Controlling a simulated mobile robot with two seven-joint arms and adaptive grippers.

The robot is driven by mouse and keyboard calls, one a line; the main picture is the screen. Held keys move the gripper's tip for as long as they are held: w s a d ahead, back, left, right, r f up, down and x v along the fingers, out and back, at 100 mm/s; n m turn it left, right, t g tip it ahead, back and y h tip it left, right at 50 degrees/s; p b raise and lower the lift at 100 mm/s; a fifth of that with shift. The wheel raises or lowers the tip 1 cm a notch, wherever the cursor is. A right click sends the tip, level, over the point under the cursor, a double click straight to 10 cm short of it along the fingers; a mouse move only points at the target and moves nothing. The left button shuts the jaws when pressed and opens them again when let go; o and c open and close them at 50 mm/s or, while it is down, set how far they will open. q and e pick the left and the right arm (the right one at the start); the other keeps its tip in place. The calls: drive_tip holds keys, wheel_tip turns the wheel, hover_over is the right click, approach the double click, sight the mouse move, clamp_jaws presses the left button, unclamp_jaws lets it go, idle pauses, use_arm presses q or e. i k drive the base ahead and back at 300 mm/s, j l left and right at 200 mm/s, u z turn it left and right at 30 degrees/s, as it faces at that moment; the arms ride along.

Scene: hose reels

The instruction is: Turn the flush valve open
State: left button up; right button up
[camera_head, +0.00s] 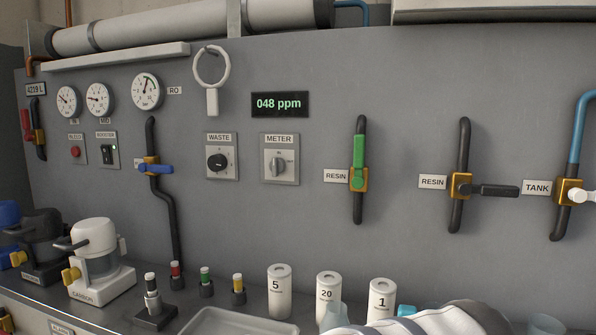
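No label in the camera_head view clearly reads flush, so I cannot tell which valve is the flush valve. A valve with a blue handle (155,169) sits on a black pipe at the left; its handle points right, across the pipe, and its label is mostly hidden. A valve with a red handle (27,125) is at the far left edge. A green-handled valve (359,160) labelled RESIN has its handle upright along the pipe. A black-handled RESIN valve (485,190) and a white-handled TANK valve (580,196) have handles pointing right. Neither gripper is visible.
Part of my arm crosses the bottom right. Below the panel, a counter holds a white CARBON housing (101,260), several small coloured-top fittings, white numbered cylinders (280,291) and a grey tray (235,324). WASTE (218,162) and METER (279,166) knobs are mid-panel.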

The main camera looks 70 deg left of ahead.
sight(143, 166)
drive_tip(key=u, duration=3.05)
